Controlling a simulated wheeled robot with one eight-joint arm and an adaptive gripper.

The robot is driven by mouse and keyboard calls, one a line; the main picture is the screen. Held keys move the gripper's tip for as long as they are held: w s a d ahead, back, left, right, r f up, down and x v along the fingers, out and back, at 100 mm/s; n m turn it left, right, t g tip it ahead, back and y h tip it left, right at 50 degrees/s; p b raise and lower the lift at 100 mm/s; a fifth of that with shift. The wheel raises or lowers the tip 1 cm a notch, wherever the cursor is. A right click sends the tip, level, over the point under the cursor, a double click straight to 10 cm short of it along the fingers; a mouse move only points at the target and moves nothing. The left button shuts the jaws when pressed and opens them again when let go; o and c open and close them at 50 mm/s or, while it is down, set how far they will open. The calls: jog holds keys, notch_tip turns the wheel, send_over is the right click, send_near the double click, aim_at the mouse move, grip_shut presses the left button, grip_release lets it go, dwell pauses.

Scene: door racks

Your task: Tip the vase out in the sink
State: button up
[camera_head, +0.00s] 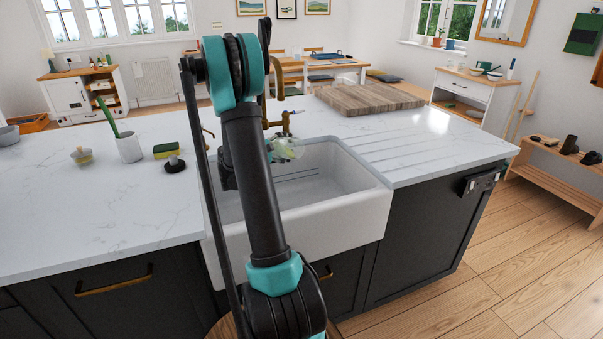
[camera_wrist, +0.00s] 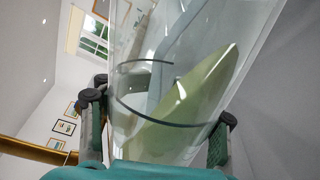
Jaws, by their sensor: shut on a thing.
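The clear glass vase (camera_head: 288,148) is held over the white sink (camera_head: 345,212) and appears tipped well over, pointing right in the head view. In the wrist view the vase (camera_wrist: 195,45) fills the middle, with greenish liquid inside whose surface runs at a slant along the glass. My gripper (camera_wrist: 160,112) is shut on the vase, one finger on each side of it. In the head view my arm hides most of the gripper and part of the sink. Whether any liquid is leaving the mouth cannot be told.
A brass tap (camera_head: 284,124) stands behind the sink, close to the vase. A white pot with a green brush (camera_head: 128,147), a sponge (camera_head: 166,150) and a dark scrubber (camera_head: 175,164) sit left on the counter. A wooden board (camera_head: 368,98) lies behind right; the ribbed drainer is clear.

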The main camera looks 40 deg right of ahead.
aim_at(291, 140)
jog(key=shift+s+r+m+t+p, duration=0.3)
jog(key=shift+s+r+m+p, duration=0.15)
jog(key=shift+s+r+m, duration=0.4)
dwell(0.9)
jog(key=shift+s+r+m, duration=0.15)
jog(key=shift+r+m, duration=0.85)
jog(key=shift+m, duration=0.25)
dwell(0.8)
jog(key=f+n, duration=0.1)
jog(key=w+f+n, duration=0.2)
jog(key=n, duration=0.1)
jog(key=shift+f, duration=0.4)
notch_tip(291, 140, down, 9)
jog(key=w+n+g+h+b, duration=0.1)
jog(key=n+b, duration=0.1)
jog(key=n, duration=1.1)
jog(key=shift+r+g, duration=0.2)
jog(key=shift+g, duration=0.2)
